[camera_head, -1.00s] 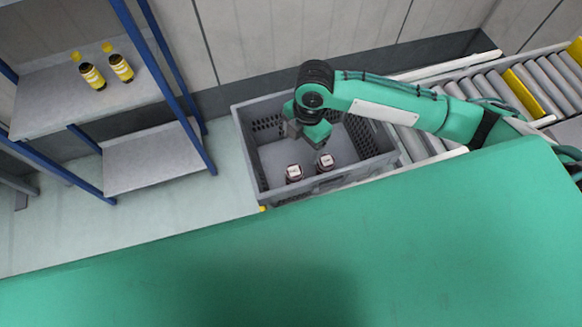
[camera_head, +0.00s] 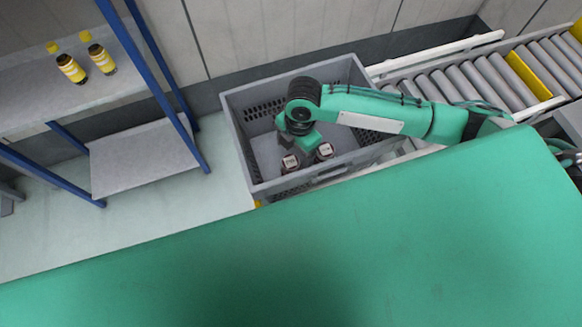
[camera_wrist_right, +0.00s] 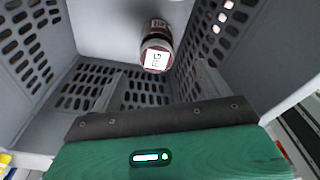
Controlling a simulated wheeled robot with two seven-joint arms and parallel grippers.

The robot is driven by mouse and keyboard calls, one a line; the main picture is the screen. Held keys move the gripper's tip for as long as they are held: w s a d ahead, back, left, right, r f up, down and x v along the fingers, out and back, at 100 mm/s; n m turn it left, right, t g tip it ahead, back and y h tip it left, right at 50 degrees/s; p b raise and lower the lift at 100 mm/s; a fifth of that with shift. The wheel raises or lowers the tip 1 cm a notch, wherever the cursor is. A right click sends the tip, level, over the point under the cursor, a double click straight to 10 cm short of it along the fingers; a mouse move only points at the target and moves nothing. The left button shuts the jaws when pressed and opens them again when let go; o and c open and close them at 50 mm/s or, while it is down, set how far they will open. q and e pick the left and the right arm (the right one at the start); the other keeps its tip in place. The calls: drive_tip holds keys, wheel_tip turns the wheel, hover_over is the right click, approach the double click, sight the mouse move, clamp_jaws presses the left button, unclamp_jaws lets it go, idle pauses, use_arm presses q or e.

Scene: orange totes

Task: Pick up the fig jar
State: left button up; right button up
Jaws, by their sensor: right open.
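My right gripper (camera_head: 299,141) is open and empty inside the crate, just above and behind the jars. Its fingertips are largely hidden. My left gripper is out of view.
The grey crate (camera_head: 362,75) has tall perforated walls around the gripper. A roller conveyor (camera_head: 480,85) runs to the right. A blue-post shelf (camera_head: 110,90) at left holds two yellow-labelled bottles (camera_head: 72,69). Bare floor (camera_head: 140,215) lies between shelf and crate.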

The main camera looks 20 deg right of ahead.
sight(291, 161)
drive_tip(key=f, duration=0.4)
drive_tip(key=shift+s+a, duration=0.15)
drive_tip(key=shift+a, duration=0.05)
drive_tip(key=shift+a+f+p, duration=0.15)
drive_tip(key=shift+f+p, duration=0.3)
drive_tip(key=shift+f, duration=0.9)
drive_tip(key=shift+a+f+p, duration=0.15)
drive_tip(key=shift+f+p, duration=0.3)
drive_tip(key=shift+f, duration=0.85)
drive_tip(key=c, duration=1.3)
